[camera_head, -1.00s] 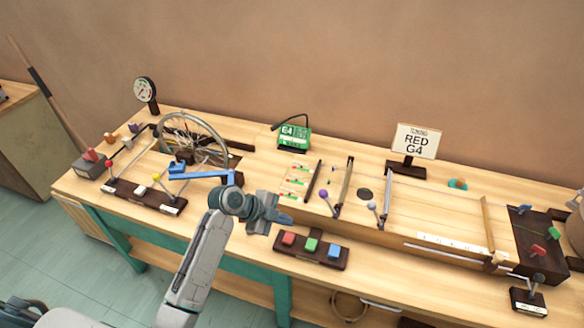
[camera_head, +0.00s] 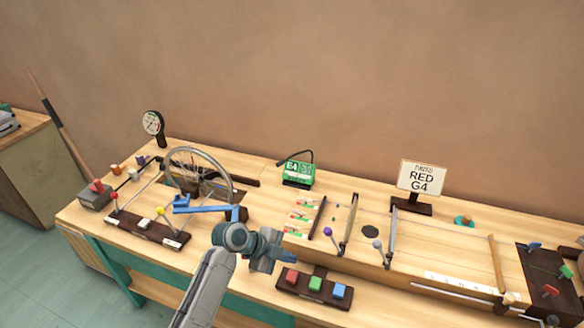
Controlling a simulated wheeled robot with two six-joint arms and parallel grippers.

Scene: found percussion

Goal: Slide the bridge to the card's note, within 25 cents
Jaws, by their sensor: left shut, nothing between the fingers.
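The tuning card (camera_head: 421,178) stands at the back right and reads "RED G4". A green tuner box (camera_head: 298,173) at the back shows what looks like "E4". A long box with a scale strip (camera_head: 459,282) lies at the right. An upright wooden bar (camera_head: 498,262), perhaps the bridge, crosses it near its right end. My left gripper (camera_head: 289,257) is shut and empty, above the bench's front, just behind the block of red, green and blue buttons (camera_head: 315,284). It is well left of the bar. My right gripper is not in view.
A spoked wheel (camera_head: 198,175) and a blue lever (camera_head: 205,208) stand left of my arm. Purple and grey mallets (camera_head: 377,245) stand between the gripper and the long box. A dark block with coloured pegs (camera_head: 548,275) is at the right edge.

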